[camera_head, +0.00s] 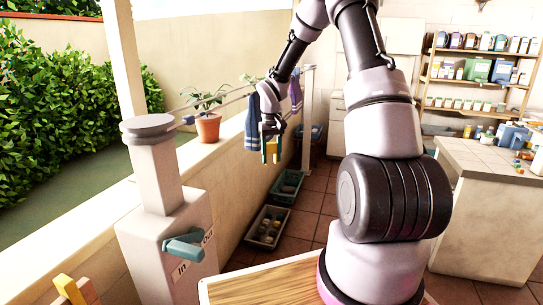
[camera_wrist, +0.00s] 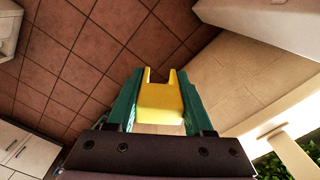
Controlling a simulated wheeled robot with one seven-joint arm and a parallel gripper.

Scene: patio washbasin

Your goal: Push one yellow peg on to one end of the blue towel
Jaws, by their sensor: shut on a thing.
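My gripper (camera_head: 270,156) is shut on a yellow peg (camera_head: 272,147), low beside the clothes line. In the wrist view the peg (camera_wrist: 160,103) sits between my two green fingers, its two prongs pointing away from the gripper over the tiled floor. The blue towel (camera_head: 252,124) hangs from the line, just left of and partly behind my gripper in the head view. The peg looks close to the towel, but I cannot tell if they touch. The towel does not show clearly in the wrist view.
A purple cloth (camera_head: 296,92) hangs further along the line. Trays (camera_head: 262,228) lie on the floor below. A grey post (camera_head: 155,170) stands at left, and a tiled counter (camera_head: 490,160) at right.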

